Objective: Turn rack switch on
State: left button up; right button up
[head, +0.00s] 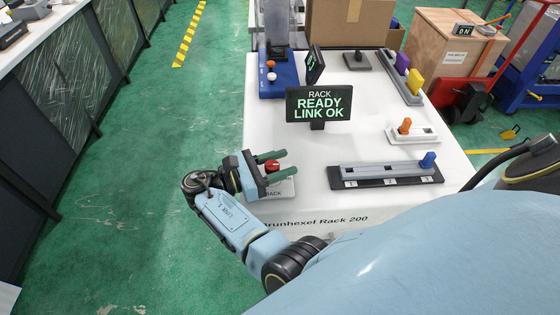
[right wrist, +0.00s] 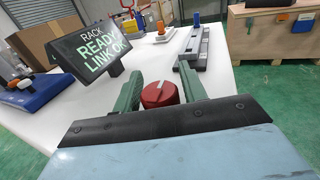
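The rack switch is a red rotary knob (head: 272,165) on a pale base at the table's front left corner, partly hidden by my right gripper. In the right wrist view the knob (right wrist: 160,94) shows a small light mark on its top. My right gripper (head: 287,164) has its green fingers on either side of the knob, open around it. Whether a finger touches it I cannot tell. A black display (head: 318,104) behind it reads "RACK READY LINK OK"; it also shows in the right wrist view (right wrist: 92,50). My left gripper is not in view.
On the white table (head: 262,122) stand a slider rail with a blue knob (head: 428,160), an orange switch (head: 405,126) and a blue fixture (head: 277,82). Cardboard and wooden boxes (head: 450,48) stand behind. Green floor is clear left of the table.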

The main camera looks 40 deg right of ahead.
jog(key=shift+o, duration=0.9)
notch_tip(320, 180, up, 10)
jog(key=p, duration=0.3)
jog(key=shift+p, duration=0.3)
